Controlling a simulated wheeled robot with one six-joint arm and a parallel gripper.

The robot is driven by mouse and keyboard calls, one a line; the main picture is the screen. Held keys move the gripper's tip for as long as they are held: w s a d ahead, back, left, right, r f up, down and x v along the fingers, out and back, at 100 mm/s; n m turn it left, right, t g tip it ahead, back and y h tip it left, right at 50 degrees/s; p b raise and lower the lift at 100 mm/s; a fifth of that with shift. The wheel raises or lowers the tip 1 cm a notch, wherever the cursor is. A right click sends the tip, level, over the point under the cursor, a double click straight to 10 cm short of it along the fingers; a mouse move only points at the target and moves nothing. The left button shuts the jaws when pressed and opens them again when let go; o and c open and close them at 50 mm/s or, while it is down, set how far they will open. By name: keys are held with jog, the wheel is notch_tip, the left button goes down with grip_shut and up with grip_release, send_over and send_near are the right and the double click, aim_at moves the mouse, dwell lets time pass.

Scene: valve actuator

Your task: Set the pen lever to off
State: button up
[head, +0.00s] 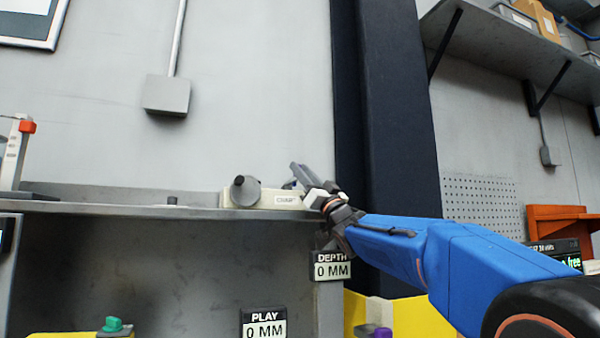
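A cream box (270,199) with a small, barely legible white label stands on the back of a grey bench. A dark grey round knob (244,190) sits at its left end. My gripper (308,188) is at the box's right end, at the tip of my blue arm, and covers that end. A grey slanted bar (301,175) shows there, beside a small bluish part; I cannot tell if it is the pen lever or part of my gripper. No lever is clearly seen apart from my gripper. Its fingers are too small and overlapped to show whether they are open or shut.
The bench edge (150,210) runs below the box, with a small dark peg (172,201) on top. DEPTH (331,268) and PLAY (264,326) displays read 0 MM. A dark column (390,120) rises behind my arm.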

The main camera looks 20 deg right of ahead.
jog(key=shift+o, duration=1.4)
jog(key=shift+w+d+f, duration=0.1)
jog(key=shift+w+d, duration=0.1)
jog(key=shift+d, duration=0.35)
jog(key=shift+a, duration=0.1)
jog(key=shift+s+a, duration=0.1)
jog(key=shift+a, duration=0.05)
jog(key=shift+s+f, duration=0.15)
jog(key=shift+s, duration=0.05)
jog(key=s, duration=0.1)
jog(key=d+f, duration=0.1)
jog(key=s, duration=0.1)
jog(key=shift+s+d+f, duration=0.25)
jog(key=shift+s+f, duration=0.1)
jog(key=shift+f, duration=0.05)
jog(key=s+d, duration=0.4)
jog(key=s, duration=0.5)
jog(key=shift+s+d, duration=0.15)
jog(key=shift+s, duration=0.25)
jog(key=shift+s, duration=0.1)
